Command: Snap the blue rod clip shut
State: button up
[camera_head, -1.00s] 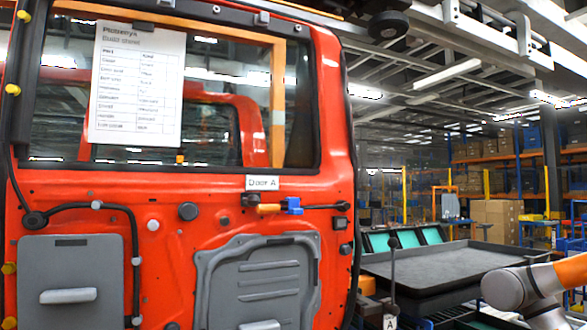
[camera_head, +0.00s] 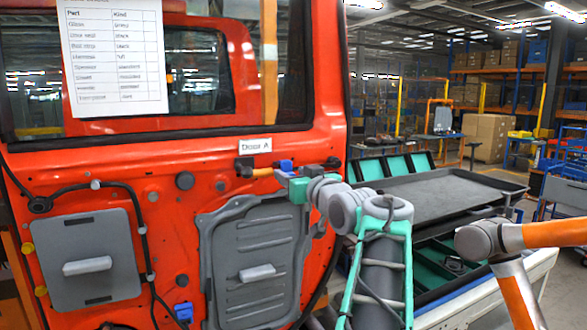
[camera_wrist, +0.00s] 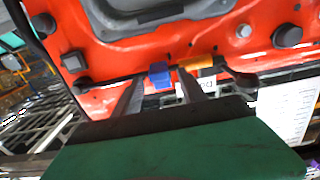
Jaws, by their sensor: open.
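The blue rod clip (camera_head: 287,165) sits on the red door beside the orange rod (camera_head: 263,172), just below the "Door A" label. It also shows in the wrist view (camera_wrist: 160,75), between and beyond the two dark fingertips. Whether its jaw is closed is too small to tell. My gripper (camera_head: 284,177) is at the clip in the head view, its green and grey body partly covering the area below. In the wrist view my gripper (camera_wrist: 158,90) is open, with one finger on each side of the clip; contact is unclear.
The red door (camera_head: 335,110) carries a black cable, plugs and two grey panels (camera_head: 85,258). Another blue part (camera_head: 184,311) sits low on the door. A paper sheet (camera_head: 115,55) is on the window. A dark tray table (camera_head: 440,190) stands to the right.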

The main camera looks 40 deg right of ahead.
jog(key=shift+c, duration=0.3)
grip_shut()
dwell(0.3)
